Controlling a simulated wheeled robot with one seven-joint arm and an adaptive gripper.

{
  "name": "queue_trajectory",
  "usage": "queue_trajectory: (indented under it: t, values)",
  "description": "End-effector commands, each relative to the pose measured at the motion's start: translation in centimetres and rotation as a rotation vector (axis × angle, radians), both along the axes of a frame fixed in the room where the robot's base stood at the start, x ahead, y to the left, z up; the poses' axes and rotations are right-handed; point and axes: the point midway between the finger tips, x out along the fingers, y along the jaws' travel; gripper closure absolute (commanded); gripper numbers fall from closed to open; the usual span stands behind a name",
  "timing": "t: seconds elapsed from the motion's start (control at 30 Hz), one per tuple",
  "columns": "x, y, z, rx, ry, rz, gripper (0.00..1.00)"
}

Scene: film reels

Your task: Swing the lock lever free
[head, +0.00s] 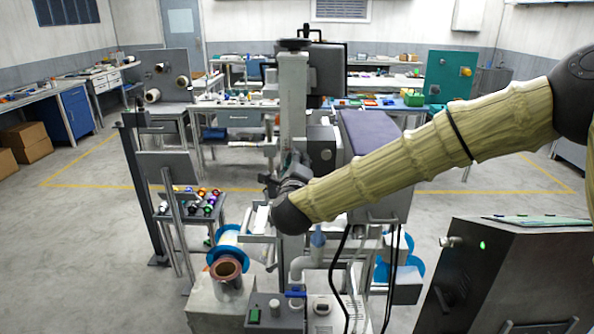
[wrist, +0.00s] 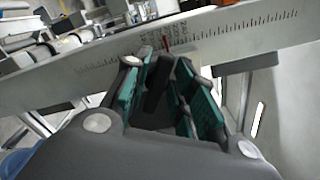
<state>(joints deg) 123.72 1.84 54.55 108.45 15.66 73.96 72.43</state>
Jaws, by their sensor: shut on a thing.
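My gripper (wrist: 166,72) shows in the wrist view with its two teal-padded fingers around a dark, narrow piece, which looks like the lock lever (wrist: 157,84). The fingers hide much of this piece, so its full shape and angle cannot be told. Just beyond the fingertips runs a pale ruler plate (wrist: 250,32) with black graduations and a red mark. In the head view, my gripper (head: 290,178) is dark and small against the pale upright column (head: 293,105) of the machine. The lever cannot be made out there.
A grey box with a purple top (head: 370,135) stands right of the column. A dark cabinet (head: 510,275) with a green light is at the front right. A cart of coloured spools (head: 203,204) stands left. A copper-coloured spool (head: 226,270) is at the front. Open floor (head: 90,245) lies at the left.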

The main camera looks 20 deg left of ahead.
Motion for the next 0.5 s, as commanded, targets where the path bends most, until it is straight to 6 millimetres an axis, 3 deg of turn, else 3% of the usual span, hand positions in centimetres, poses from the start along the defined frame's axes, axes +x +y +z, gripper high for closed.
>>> queue_trajectory:
  t: [0.5]
  values:
    - [-0.09,0.21,-0.61,-0.409,-0.117,0.001,0.98]
